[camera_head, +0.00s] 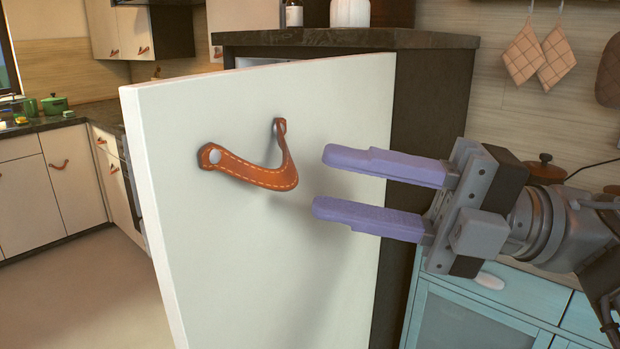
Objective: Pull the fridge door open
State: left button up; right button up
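The white fridge door (290,235) stands ajar, swung out from the dark cabinet (424,165) at its right edge. An orange-brown leather strap handle (262,174) with pale stitching is fixed to it by two round studs and bows out in a loop. My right gripper (318,182) comes in from the right with two purple fingers spread apart. It is open and empty, its fingertips to the right of the strap and apart from it in the picture. My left gripper is not in view.
A dark countertop (350,39) tops the cabinet, with a white jar (350,12) and a bottle on it. A light blue cabinet (480,305) stands at lower right, behind my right arm. Open floor (85,290) lies left of the door.

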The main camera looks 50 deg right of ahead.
jog(key=shift+v, duration=1.5)
